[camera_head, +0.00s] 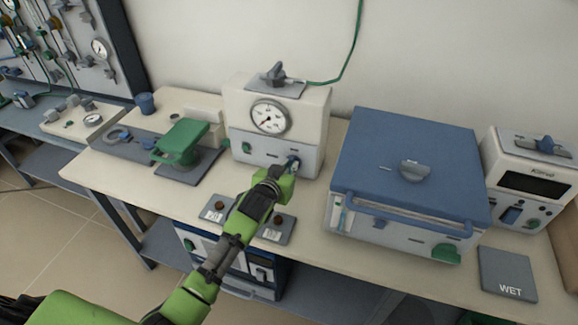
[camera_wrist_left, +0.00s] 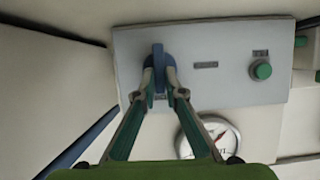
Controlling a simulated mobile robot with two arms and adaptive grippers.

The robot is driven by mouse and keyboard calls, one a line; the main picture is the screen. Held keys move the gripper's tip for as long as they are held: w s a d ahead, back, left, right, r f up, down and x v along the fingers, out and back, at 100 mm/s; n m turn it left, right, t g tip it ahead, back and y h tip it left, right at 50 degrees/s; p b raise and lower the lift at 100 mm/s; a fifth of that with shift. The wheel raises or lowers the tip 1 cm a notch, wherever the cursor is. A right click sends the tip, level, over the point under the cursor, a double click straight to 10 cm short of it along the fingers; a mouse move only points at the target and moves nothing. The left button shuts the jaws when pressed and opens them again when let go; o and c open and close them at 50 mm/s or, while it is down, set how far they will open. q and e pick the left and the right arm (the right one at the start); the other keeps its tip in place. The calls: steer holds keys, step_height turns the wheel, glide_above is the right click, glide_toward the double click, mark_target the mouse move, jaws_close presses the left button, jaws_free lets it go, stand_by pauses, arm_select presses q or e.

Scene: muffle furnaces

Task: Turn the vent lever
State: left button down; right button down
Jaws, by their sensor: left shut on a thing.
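The vent lever, a small blue handle (camera_head: 292,161), sits on the grey front panel of a white gauge box (camera_head: 311,115). In the left wrist view the blue lever (camera_wrist_left: 158,60) stands between my fingertips, lined up along the picture's height. My left gripper (camera_head: 284,172) reaches the panel from the front, and in the wrist view its two fingers (camera_wrist_left: 160,78) are shut on the lever from both sides. The fingers partly hide the lever and the label beside it. My right gripper is not in view.
A green knob (camera_wrist_left: 261,70) is on the same panel, and a round gauge (camera_head: 269,117) is above. A blue-lidded box (camera_head: 420,140) stands to the right. A green clamp-like device (camera_head: 181,142) is to the left. Small dark-knobbed plates lie in front.

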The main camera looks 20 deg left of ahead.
arm_select(q)
steer(key=c, duration=2.1)
jaws_free()
steer(key=shift+s, duration=0.1)
steer(key=v, duration=1.1)
steer(key=shift+s+r, duration=0.25)
steer(key=shift+s, duration=0.1)
